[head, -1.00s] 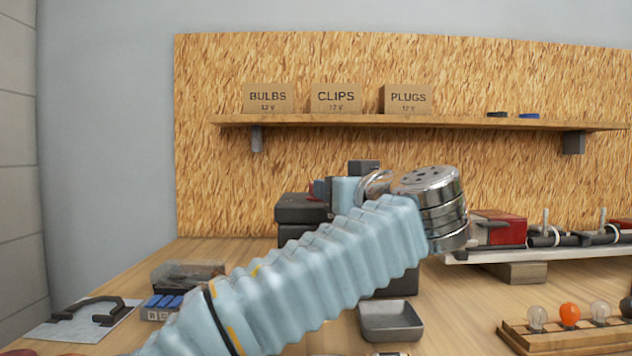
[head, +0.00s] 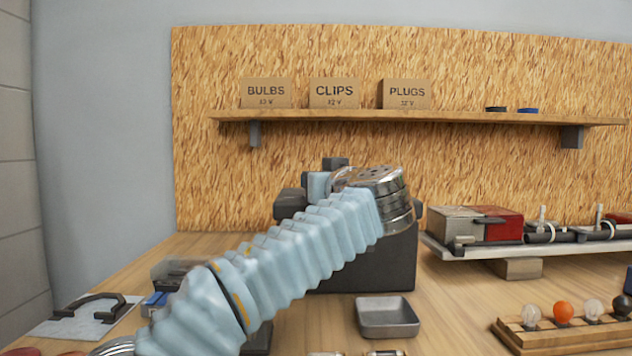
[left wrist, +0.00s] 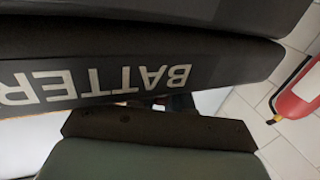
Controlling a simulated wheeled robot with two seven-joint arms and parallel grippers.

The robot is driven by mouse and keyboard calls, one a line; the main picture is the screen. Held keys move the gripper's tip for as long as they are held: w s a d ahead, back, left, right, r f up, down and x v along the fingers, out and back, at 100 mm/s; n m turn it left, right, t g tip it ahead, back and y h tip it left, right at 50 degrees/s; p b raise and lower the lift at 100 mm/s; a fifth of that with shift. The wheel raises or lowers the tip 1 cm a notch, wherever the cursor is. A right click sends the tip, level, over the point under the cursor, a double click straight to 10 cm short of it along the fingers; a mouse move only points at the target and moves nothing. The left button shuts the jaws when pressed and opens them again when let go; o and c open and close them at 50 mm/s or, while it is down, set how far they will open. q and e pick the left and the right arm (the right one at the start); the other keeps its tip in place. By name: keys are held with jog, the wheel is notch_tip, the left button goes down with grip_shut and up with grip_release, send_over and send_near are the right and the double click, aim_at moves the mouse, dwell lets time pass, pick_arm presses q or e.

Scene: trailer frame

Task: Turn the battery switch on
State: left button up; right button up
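The dark grey battery box (head: 385,262) stands on the bench behind my left arm, which covers much of it. In the left wrist view, its white lettering, reading "BATTER" upside down (left wrist: 95,82), fills the upper part close to the camera. My left gripper (left wrist: 160,128) shows as a dark part just below the lettered face. Its fingertips cannot be made out, nor whether it touches the box. In the head view my left wrist hides the fingers. The battery switch cannot be made out in either current view. My right gripper is not in view.
A grey tray (head: 388,316) lies in front of the box. A bulb rack (head: 560,338) and a rail with red and grey parts (head: 510,245) stand at the right. A shelf (head: 420,116) holds cartons. A fire extinguisher (left wrist: 302,92) shows in the wrist view.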

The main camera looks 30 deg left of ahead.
pick_arm(q)
grip_shut()
jog(key=m+t+h+b, duration=0.2)
jog(key=b, duration=0.1)
jog(key=m+t+h+b, duration=0.1)
jog(key=shift+a+f+t+h, duration=0.15)
jog(key=shift+f+t+h, duration=0.15)
jog(key=shift+d+r+m+t+h+b, duration=0.2)
jog(key=shift+r+m+t+h+b, duration=0.1)
jog(key=shift+m+t+h, duration=0.45)
jog(key=o, duration=0.7)
grip_release()
jog(key=shift+g, duration=0.25)
jog(key=shift+c, duration=0.2)
jog(key=shift+s, duration=0.1)
jog(key=b+v, duration=0.2)
jog(key=v, duration=1.1)
jog(key=shift+s+b, duration=0.3)
